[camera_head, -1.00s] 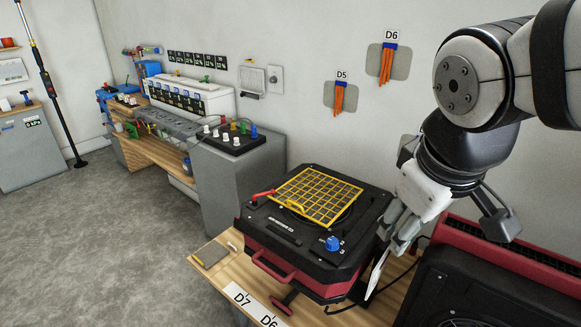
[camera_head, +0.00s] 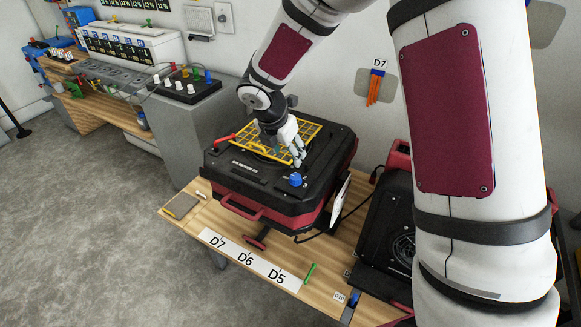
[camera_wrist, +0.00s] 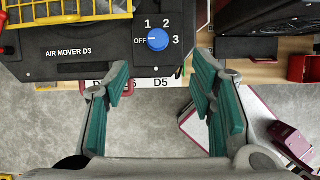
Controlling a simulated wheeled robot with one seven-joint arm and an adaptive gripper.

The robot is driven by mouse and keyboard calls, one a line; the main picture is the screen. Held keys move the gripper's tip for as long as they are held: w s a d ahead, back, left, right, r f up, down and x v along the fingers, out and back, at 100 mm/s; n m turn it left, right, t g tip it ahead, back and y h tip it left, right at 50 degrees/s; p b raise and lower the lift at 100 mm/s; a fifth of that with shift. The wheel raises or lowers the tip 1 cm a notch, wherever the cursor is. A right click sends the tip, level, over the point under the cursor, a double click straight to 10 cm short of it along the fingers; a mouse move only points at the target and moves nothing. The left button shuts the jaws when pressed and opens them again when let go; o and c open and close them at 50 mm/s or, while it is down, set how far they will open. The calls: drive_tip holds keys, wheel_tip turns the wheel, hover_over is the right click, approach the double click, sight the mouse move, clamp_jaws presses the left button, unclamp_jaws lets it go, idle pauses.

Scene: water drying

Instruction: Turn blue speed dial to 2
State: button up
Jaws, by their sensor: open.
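The blue speed dial (camera_head: 296,179) sits on the front right of the black top of the air mover (camera_head: 236,171). In the wrist view the dial (camera_wrist: 157,39) has OFF at its left, 1 and 2 above and 3 at its right. Its small white mark points left, toward OFF. My gripper (camera_head: 297,158) hangs over the air mover's top, just behind the dial in the head view. In the wrist view my gripper (camera_wrist: 158,70) is open and empty, its green-padded fingers apart, with the dial beyond the gap between the tips.
A yellow grille (camera_head: 312,128) covers the air mover's opening, with a red handle (camera_head: 224,139) at its left. A second black-and-red machine (camera_head: 400,215) stands to the right. A white panel (camera_head: 340,199) leans between them. A green pen (camera_head: 310,273) lies on the wooden table.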

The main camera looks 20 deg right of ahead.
sight(295, 176)
drive_tip(key=x, duration=1.4)
drive_tip(key=shift+w+a+f+p, duration=0.15)
drive_tip(key=shift+a+f+p, duration=0.1)
drive_tip(key=shift+a+p, duration=0.05)
drive_tip(key=c, duration=1.1)
